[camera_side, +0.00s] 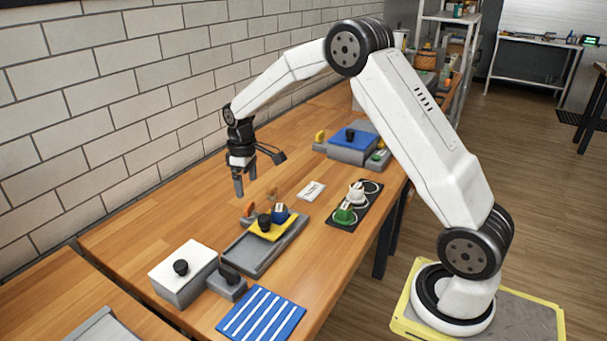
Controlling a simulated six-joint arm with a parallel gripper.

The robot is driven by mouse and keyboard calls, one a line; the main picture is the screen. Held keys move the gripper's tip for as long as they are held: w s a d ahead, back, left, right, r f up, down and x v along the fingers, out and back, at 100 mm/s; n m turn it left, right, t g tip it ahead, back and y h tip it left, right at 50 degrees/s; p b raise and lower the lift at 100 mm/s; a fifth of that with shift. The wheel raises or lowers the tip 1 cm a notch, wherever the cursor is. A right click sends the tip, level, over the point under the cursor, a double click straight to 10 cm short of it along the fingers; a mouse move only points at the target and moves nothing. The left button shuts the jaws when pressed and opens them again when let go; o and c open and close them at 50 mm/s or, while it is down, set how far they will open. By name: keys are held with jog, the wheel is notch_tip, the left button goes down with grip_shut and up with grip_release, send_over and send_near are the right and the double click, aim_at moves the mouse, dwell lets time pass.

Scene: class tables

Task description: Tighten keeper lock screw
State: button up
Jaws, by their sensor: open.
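My gripper (246,182) hangs above the wooden table at left of centre, fingers down, open and empty. Below it and to the right is a grey tray fixture (246,258). A yellow plate (271,230) with a black knob (264,222) sits at the fixture's far end. An orange-red piece (249,209) stands at the left of the yellow plate. I cannot tell which of these small parts is the keeper lock screw. The gripper is apart from all of them.
A white-topped grey box (185,266) with a black knob and a blue striped mat (262,314) are near the front. A dark panel (368,203) holds green and white knobs. A blue-topped grey box (352,140) stands farther back. A brick wall borders the table's left.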

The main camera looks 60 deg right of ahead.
aim_at(249, 205)
jog(key=shift+f, duration=3.75)
jog(key=c, duration=1.2)
jog(key=shift+c, duration=0.2)
jog(key=shift+m, duration=0.6)
jog(key=o, duration=1.2)
jog(key=shift+o, duration=0.2)
jog(key=shift+r, duration=3.95)
